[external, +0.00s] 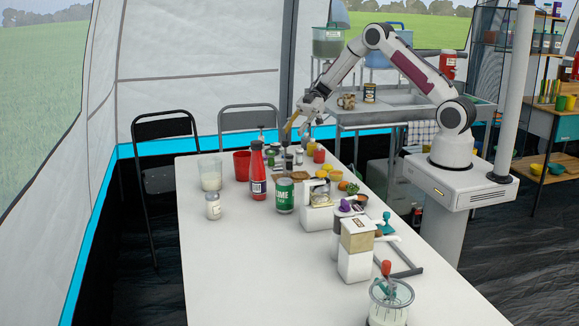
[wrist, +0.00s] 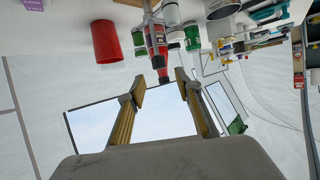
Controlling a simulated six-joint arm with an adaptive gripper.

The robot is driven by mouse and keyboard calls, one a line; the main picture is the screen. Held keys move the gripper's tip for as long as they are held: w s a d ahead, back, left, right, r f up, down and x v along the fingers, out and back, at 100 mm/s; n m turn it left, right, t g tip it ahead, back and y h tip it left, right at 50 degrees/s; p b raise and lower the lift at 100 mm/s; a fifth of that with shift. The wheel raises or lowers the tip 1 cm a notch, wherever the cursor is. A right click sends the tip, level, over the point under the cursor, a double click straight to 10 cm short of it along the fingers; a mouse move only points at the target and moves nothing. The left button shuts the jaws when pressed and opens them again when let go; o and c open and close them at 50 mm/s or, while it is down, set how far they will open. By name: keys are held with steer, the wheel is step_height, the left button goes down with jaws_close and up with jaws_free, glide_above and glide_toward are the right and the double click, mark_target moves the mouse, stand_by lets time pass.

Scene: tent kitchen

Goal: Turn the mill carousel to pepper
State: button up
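A cluster of small mills and jars, which seems to be the mill carousel (external: 289,163), stands at the far part of the white table. Its labels are too small to read, so I cannot tell which mill faces which way. My gripper (external: 296,132) hangs just above this cluster, with its fingers pointing down. In the wrist view my gripper (wrist: 162,86) is open, with nothing between its yellow-sided fingers. A grey upright part shows beyond the fingers there, partly hidden by a red bottle (wrist: 156,42); I cannot tell whether it belongs to the carousel.
Several small foods and a white appliance (external: 317,205) crowd the right. The table's near left (external: 240,275) is clear.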

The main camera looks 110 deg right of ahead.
mark_target(285, 141)
steer(key=shift+w+a+f, duration=0.1)
stand_by(0.3)
steer(key=shift+x, duration=3.7)
jaws_close()
